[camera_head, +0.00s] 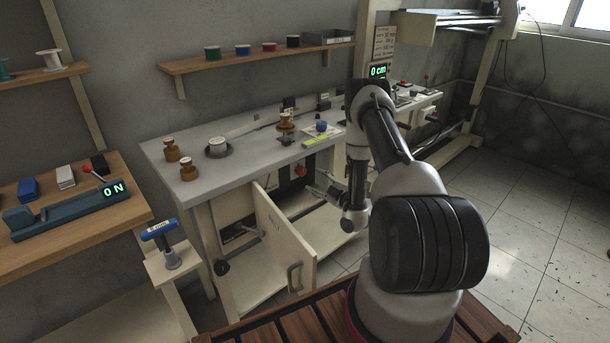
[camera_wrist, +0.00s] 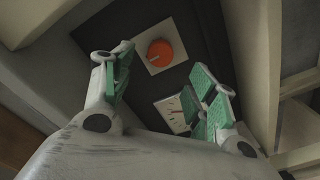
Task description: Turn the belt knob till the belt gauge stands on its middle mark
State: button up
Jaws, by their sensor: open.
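The orange-red knob (camera_wrist: 160,53) sits on a pale square plate on a dark panel, ahead of my gripper in the wrist view. A small white gauge (camera_wrist: 172,112) with a reddish needle lies below the knob, partly covered by my right finger; its marks are too small to read. My gripper (camera_wrist: 165,88) is open, with green pads on either side, apart from the knob and empty. In the head view the orange knob (camera_head: 300,170) shows inside the cabinet under the grey bench, and my gripper (camera_head: 322,192) is beside the cabinet opening.
The cabinet door (camera_head: 285,240) stands open to the left of my arm. The grey bench top (camera_head: 240,165) carries brown weights (camera_head: 188,168) and other items. A blue-handled tool (camera_head: 160,230) stands on a small shelf at left.

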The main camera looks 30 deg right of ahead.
aim_at(303, 173)
jog(key=x, duration=0.7)
jog(key=shift+w+a, duration=0.1)
jog(key=shift+w, duration=0.25)
jog(key=c, duration=1)
jog(key=shift+c, duration=0.2)
jog(key=m, duration=1.1)
jog(key=shift+f, duration=0.1)
jog(key=shift+m, duration=0.4)
jog(key=shift+s, duration=0.1)
